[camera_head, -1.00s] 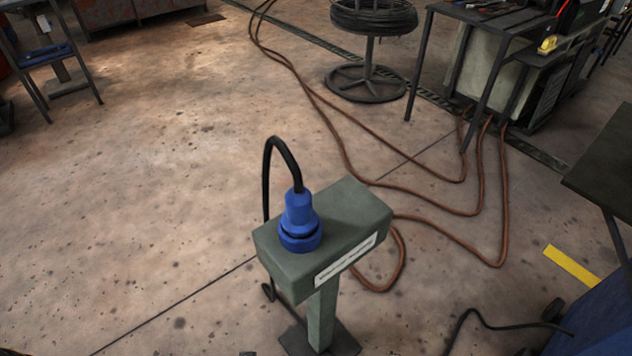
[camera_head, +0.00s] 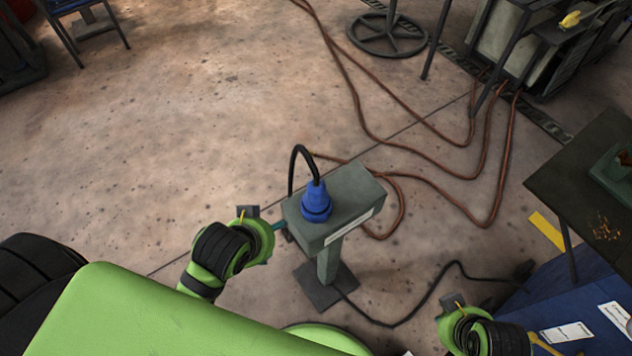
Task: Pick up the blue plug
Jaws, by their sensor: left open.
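The blue plug (camera_head: 316,203) stands upright on top of a grey-green box-shaped stand (camera_head: 347,196). A black cable rises from its top and loops down behind the box. My left gripper (camera_head: 279,228) is just left of the box, lower in the picture than the plug and apart from it. It is open and empty, mostly hidden behind my green and black wrist. My right wrist (camera_head: 470,328) shows at the lower right, away from the plug; its fingers cannot be made out.
The stand's post rises from a dark floor plate (camera_head: 306,289). A black cable (camera_head: 436,288) runs from it to a blue cabinet (camera_head: 560,293). A dark table (camera_head: 560,180) stands at the right. Brown hoses (camera_head: 440,165) lie behind.

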